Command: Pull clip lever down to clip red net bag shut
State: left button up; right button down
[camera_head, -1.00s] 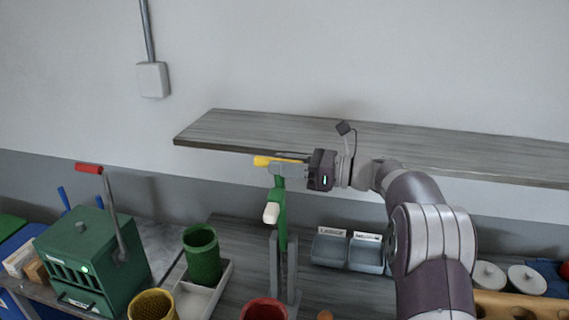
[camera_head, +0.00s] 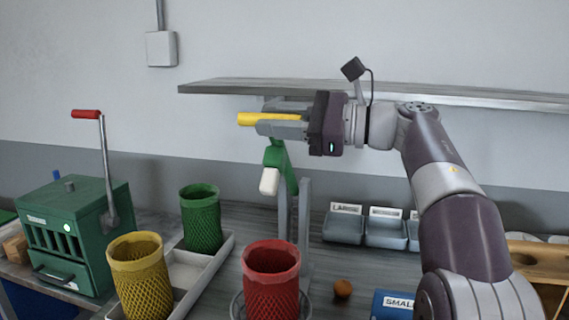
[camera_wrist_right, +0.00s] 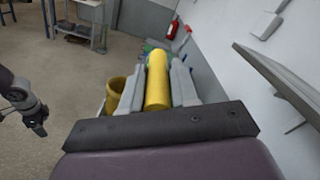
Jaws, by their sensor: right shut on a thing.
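My right gripper (camera_head: 284,122) is shut on the yellow handle (camera_head: 252,119) of the clip lever, which also shows between the fingers in the right wrist view (camera_wrist_right: 157,80). The handle sits atop the green clip arm (camera_head: 276,158) with a white end piece (camera_head: 269,181), on a grey upright stand (camera_head: 304,215). The red net bag (camera_head: 271,285) stands open at the top, below the clip arm, on a round base at the stand's foot. The white end piece is well above the bag, apart from it. My left gripper is not in the head view.
A yellow net bag (camera_head: 140,280) and a green net bag (camera_head: 201,220) stand left by a white tray (camera_head: 222,250). A green press box (camera_head: 75,225) with a red-tipped lever is farther left. Grey bins (camera_head: 344,227) are behind right. A shelf (camera_head: 215,87) runs behind the gripper.

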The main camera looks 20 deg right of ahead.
jog(key=s+a+f+n+b, duration=0.2)
jog(key=f+n+b, duration=0.3)
jog(key=f+b, duration=0.5)
jog(key=s+a+f+n+b, duration=0.2)
jog(key=s+f+n+b, duration=0.3)
jog(key=f+b, duration=0.5)
jog(key=b, duration=0.9)
jog(key=shift+s+a+f+b, duration=0.15)
jog(key=shift+s+a+b, duration=0.05)
jog(key=shift+a+b, duration=0.1)
jog(key=c, duration=0.9)
grip_release()
jog(key=shift+c, duration=0.2)
jog(key=shift+s+d, duration=0.1)
jog(key=v, duration=1.2)
jog(key=shift+d+p, duration=0.3)
